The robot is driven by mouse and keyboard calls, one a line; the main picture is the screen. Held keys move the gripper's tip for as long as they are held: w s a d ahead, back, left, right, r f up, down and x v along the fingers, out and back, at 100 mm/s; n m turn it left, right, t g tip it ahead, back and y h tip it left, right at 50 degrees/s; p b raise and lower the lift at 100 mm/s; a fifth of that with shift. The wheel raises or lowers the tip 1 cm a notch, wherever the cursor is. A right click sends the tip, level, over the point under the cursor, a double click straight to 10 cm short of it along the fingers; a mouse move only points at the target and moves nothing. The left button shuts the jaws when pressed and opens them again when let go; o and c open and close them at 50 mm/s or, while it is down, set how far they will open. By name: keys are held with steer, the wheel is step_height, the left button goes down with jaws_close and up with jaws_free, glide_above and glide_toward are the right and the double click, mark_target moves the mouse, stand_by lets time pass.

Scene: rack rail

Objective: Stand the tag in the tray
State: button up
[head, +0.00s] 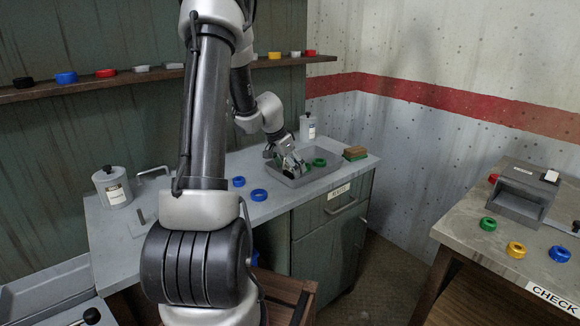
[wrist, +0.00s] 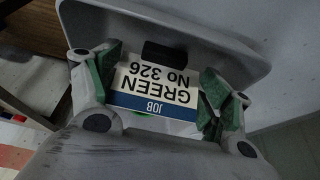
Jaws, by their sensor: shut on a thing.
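The tag (wrist: 155,93) is a white card with a blue JOB band and the words GREEN No 326, upside down in the wrist view. My gripper (wrist: 157,88) is shut on it, with a green-padded finger at each side. In the head view my gripper (head: 288,161) is low at the left part of the grey tray (head: 312,178) on the bench. The tray's rim also shows behind the tag in the wrist view (wrist: 245,60). I cannot tell whether the tag touches the tray floor.
A green ring (head: 319,162) lies in the tray. Blue rings (head: 259,195) lie left of it, a brown-and-green block (head: 355,153) right of it. A white canister (head: 307,127) stands behind. A second table (head: 470,235) at right holds rings and a grey device (head: 522,190).

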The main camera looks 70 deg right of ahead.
steer(key=o, duration=1)
steer(key=shift+f, duration=0.1)
steer(key=v, duration=1.2)
steer(key=w+a+r+n+t, duration=0.2)
steer(key=w+a+r+n, duration=0.4)
steer(key=w+a, duration=0.45)
steer(key=w+a+r+n+t, duration=0.1)
steer(key=w+a+r+n, duration=0.15)
steer(key=a, duration=0.45)
steer(key=w+a+r+n+t, duration=0.1)
steer(key=w+a+r+n, duration=0.15)
steer(key=a, duration=0.45)
steer(key=s+a+n+t+y, duration=0.1)
steer(key=s+a+n+y, duration=0.1)
steer(key=a+n, duration=0.4)
steer(key=s+a+n+t+y, duration=0.1)
steer(key=a+n, duration=0.6)
steer(key=a, duration=0.8)
steer(key=shift+s+a+f+y, duration=0.2)
steer(key=shift+s+f+y, duration=0.3)
steer(key=shift+s, duration=0.3)
steer(key=shift+r, duration=0.1)
